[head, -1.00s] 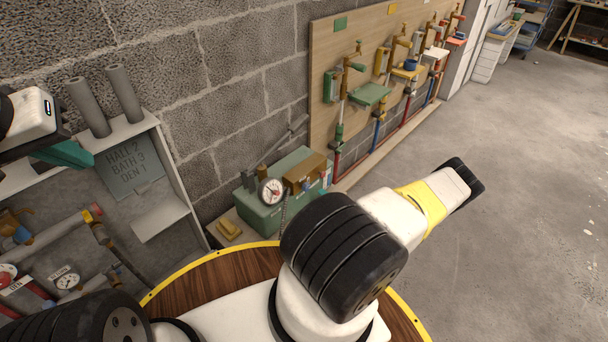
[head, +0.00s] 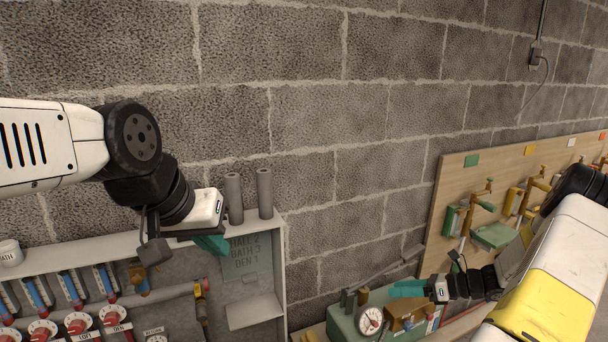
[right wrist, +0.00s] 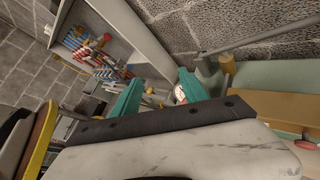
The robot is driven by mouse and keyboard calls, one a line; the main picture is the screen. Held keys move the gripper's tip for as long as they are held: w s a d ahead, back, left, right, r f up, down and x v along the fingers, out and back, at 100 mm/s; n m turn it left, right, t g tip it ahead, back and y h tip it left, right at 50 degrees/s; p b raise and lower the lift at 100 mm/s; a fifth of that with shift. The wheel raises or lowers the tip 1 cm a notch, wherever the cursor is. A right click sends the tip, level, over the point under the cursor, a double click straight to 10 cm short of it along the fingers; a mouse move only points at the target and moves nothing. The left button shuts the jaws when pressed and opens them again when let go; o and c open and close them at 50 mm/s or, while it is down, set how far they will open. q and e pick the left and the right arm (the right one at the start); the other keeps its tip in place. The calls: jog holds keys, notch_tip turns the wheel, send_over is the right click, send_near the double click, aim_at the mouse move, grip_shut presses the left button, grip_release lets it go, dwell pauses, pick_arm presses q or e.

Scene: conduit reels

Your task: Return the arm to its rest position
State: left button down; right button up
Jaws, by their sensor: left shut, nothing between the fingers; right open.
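My left arm comes in from the left in the head view, high in front of the block wall. Its gripper (head: 212,243) has teal fingers closed together with nothing between them, in front of the upper right part of the white cabinet. My right arm, white with a yellow band, comes in from the lower right. Its gripper (head: 408,289) points left above the green pump box (head: 345,322). In the right wrist view its two teal fingers (right wrist: 158,93) stand apart, with no object held between them.
The white cabinet (head: 283,262) holds valves, gauges and two grey tubes (head: 234,198) on top. A dial gauge (head: 369,321) sits at the green box.

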jog(key=s+a+r+n+g+h, duration=0.25)
jog(key=s+a+r+n, duration=0.2)
jog(key=r+n, duration=0.4)
jog(key=s+a+r+n+g+h, duration=0.25)
jog(key=a+r+n, duration=0.35)
jog(key=r, duration=0.5)
jog(key=s+a+r+n+t+h, duration=0.3)
jog(key=s+r+n+t+h, duration=0.2)
jog(key=s+r+n, duration=0.7)
jog(key=shift+s+a+n+t, duration=0.15)
jog(key=shift+s+n+t, duration=0.15)
jog(key=shift+s+n, duration=1.05)
jog(key=shift+s+m, duration=0.35)
jog(key=shift+m, duration=0.05)
